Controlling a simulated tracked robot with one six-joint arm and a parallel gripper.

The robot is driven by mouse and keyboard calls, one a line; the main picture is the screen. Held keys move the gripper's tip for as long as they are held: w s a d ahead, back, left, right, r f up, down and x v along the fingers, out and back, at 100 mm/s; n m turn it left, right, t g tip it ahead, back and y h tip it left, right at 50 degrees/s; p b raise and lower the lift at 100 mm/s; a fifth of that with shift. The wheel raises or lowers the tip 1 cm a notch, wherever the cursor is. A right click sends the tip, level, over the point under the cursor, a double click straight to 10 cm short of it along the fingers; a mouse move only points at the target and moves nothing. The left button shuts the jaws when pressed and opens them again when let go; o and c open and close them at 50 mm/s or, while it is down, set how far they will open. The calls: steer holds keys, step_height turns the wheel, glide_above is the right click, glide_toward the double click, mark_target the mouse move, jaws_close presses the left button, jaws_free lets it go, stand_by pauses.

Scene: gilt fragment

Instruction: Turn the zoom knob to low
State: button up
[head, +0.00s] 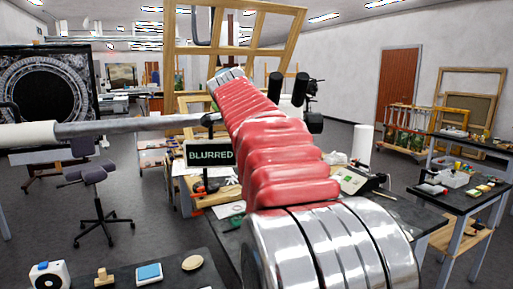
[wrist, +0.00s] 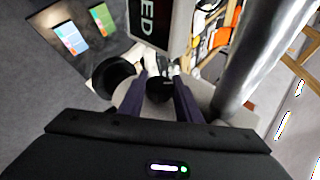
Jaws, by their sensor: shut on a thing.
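In the wrist view my gripper (wrist: 161,82) has its two dark purple fingers on either side of a small black knob (wrist: 160,92), and it is shut on it. The knob's markings and pointer cannot be read. Another round black part (wrist: 115,78) sits just left of the fingers. In the head view the microscope's black eyepieces (head: 288,88) stick out behind my red-sleeved arm, which hides my gripper and the knob. A dark sign (head: 211,154) reads "BLURRED"; its end letters also show in the wrist view (wrist: 147,20).
A thick silver pole (wrist: 262,55) runs close on the right in the wrist view. The bench behind my arm holds a paper roll (head: 362,144) and a pale device (head: 354,181). A swivel chair (head: 98,180) stands at left, with open floor around it.

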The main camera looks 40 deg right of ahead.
steer(key=shift+f, duration=0.4)
steer(key=o, duration=1.1)
steer(key=shift+r, duration=0.25)
steer(key=shift+c, duration=0.2)
steer(key=shift+r, duration=0.15)
steer(key=v, duration=1.3)
steer(key=shift+r, duration=0.2)
steer(key=shift+s+a, duration=0.1)
